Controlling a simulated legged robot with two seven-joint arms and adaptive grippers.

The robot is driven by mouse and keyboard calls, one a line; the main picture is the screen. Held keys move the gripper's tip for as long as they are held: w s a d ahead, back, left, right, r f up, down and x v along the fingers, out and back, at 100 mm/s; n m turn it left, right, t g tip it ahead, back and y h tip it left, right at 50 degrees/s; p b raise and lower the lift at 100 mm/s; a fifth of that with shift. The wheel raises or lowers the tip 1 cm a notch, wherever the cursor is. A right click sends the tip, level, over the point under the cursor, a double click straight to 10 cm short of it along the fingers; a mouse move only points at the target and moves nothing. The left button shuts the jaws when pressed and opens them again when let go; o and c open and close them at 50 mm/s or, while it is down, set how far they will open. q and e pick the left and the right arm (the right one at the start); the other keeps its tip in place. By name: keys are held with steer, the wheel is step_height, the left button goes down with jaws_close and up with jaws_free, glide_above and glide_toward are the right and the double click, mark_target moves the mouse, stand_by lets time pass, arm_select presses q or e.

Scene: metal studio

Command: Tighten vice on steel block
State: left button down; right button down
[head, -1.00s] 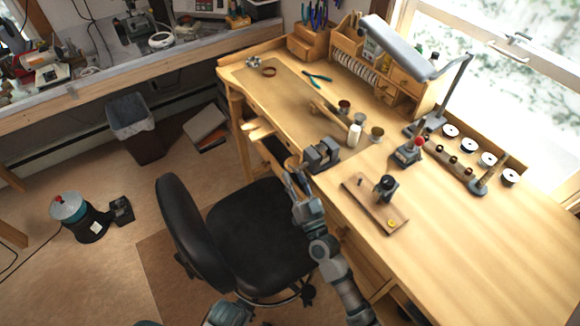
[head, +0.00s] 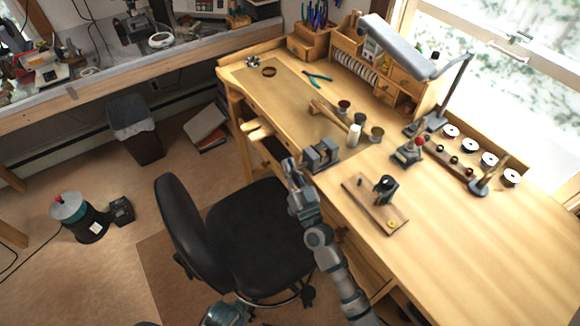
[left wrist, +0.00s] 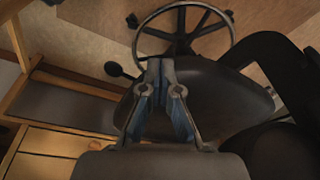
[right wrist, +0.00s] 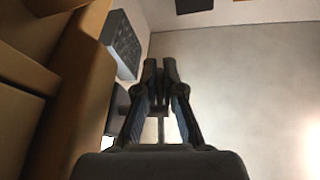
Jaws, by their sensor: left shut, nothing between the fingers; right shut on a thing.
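The grey vice (head: 318,160) is mounted at the near edge of the wooden bench, with its jaws upright. A steel block between the jaws cannot be told apart clearly. My right gripper (head: 291,167) is just left of the vice, at its handle side. In the right wrist view the right gripper (right wrist: 160,80) is shut on the vice handle (right wrist: 160,128), a thin bar mostly hidden by the fingers. My left gripper (left wrist: 160,85) is shut and empty above the black chair.
The black office chair (head: 260,235) stands below the bench. A wooden board with a small black tool (head: 378,205) lies right of the vice. A mallet (head: 328,113) and small cups lie behind it. The bench's right side (head: 480,245) is clear.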

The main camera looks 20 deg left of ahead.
steer(key=b, duration=0.3)
steer(key=shift+f+t, duration=0.25)
steer(key=shift+t, duration=0.15)
arm_select(q)
steer(key=w+d+r+t+h+b, duration=0.1)
steer(key=w+d+r+t, duration=0.25)
steer(key=w, duration=0.35)
steer(key=w+d+r+t+h+b, duration=0.1)
steer(key=w+d+r+t, duration=0.1)
steer(key=w+t, duration=0.4)
arm_select(e)
steer(key=shift+w+m+t+y, duration=0.1)
steer(key=shift+m+t+y, duration=0.2)
steer(key=shift+y, duration=0.1)
steer(key=t+b, duration=0.1)
steer(key=b, duration=0.2)
steer(key=shift+r, duration=0.15)
steer(key=shift+a+r+m+t+y+b, duration=0.1)
steer(key=shift+r+m+t+y+b, duration=0.2)
steer(key=shift+b, duration=0.55)
arm_select(q)
steer(key=w+d+r+t+h, duration=0.2)
steer(key=w+r+t+h, duration=0.1)
steer(key=r+t, duration=0.6)
step_height(320, 180, up, 3)
steer(key=shift+w+f, duration=0.15)
steer(key=shift+w, duration=0.5)
